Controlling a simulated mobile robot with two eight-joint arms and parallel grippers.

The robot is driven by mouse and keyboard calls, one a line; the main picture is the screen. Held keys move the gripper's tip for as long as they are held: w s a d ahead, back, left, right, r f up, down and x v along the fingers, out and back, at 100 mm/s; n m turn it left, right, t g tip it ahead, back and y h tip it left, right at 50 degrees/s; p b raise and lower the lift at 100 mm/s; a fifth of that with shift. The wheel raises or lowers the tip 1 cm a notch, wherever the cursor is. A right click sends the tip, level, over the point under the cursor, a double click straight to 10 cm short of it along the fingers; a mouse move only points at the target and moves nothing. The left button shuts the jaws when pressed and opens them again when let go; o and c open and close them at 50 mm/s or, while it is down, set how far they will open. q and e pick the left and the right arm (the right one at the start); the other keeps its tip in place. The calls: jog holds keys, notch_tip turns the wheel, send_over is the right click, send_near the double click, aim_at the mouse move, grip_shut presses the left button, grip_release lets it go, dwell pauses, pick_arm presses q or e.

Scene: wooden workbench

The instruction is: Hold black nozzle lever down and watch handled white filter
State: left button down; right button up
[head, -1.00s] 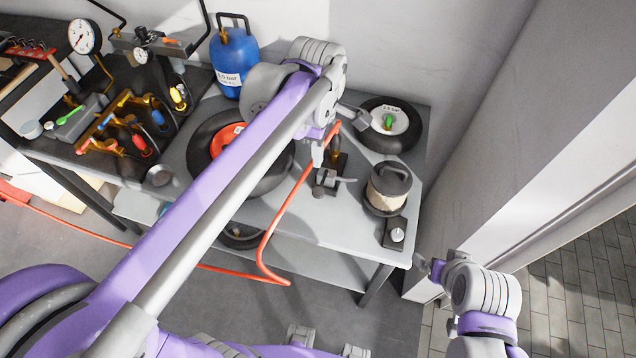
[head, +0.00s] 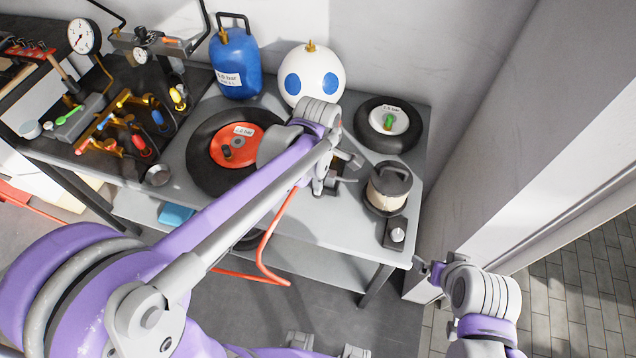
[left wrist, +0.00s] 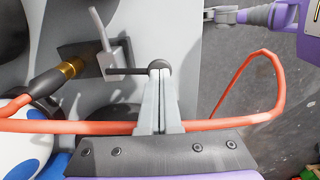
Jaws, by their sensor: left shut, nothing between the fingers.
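The black nozzle lever (left wrist: 130,70) with its round dark knob shows in the left wrist view, beside a grey bracket and a brass fitting (left wrist: 70,68). My left gripper (left wrist: 159,72) is shut and empty, its fingertips at the knob. They seem to touch it; whether the lever is pressed down I cannot tell. In the head view my left gripper (head: 342,180) is over the fixture, and my wrist partly hides it. The handled white filter (head: 388,192), with a cream band and dark lid, stands upright just right of it. My right gripper (head: 430,268) is beyond the bench's front right corner.
An orange hose (left wrist: 60,126) passes behind my left fingers. A red-hubbed wheel (head: 212,165), white ball (head: 311,82), blue tank (head: 237,62) and small wheel (head: 388,130) stand around the bench (head: 330,238). A small dark box (head: 395,235) sits near the front right edge.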

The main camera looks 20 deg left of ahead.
aim_at(316, 197)
pick_arm(q)
jog(key=shift+s+f+t+b, duration=0.45)
jog(key=shift+s+f+t, duration=0.05)
jog(key=shift+f+t, duration=0.4)
jog(key=shift+s+f+t+b, duration=0.25)
jog(key=shift+f+t+b, duration=0.05)
jog(key=shift+f+t, duration=0.1)
jog(key=shift+r, duration=0.1)
pick_arm(e)
jog(key=shift+s+f, duration=0.25)
jog(key=shift+f, duration=0.25)
jog(key=shift+s+f, duration=0.2)
jog(key=shift+f, duration=0.3)
pick_arm(q)
jog(key=shift+w, duration=0.15)
pick_arm(e)
jog(key=shift+w, duration=0.1)
pick_arm(q)
jog(key=shift+p+v, duration=0.55)
jog(key=shift+v, duration=0.25)
pick_arm(e)
jog(key=shift+w+r, duration=0.3)
jog(key=shift+r, duration=0.35)
pick_arm(q)
jog(key=shift+w, duration=0.2)
pick_arm(e)
jog(key=shift+s, duration=0.1)
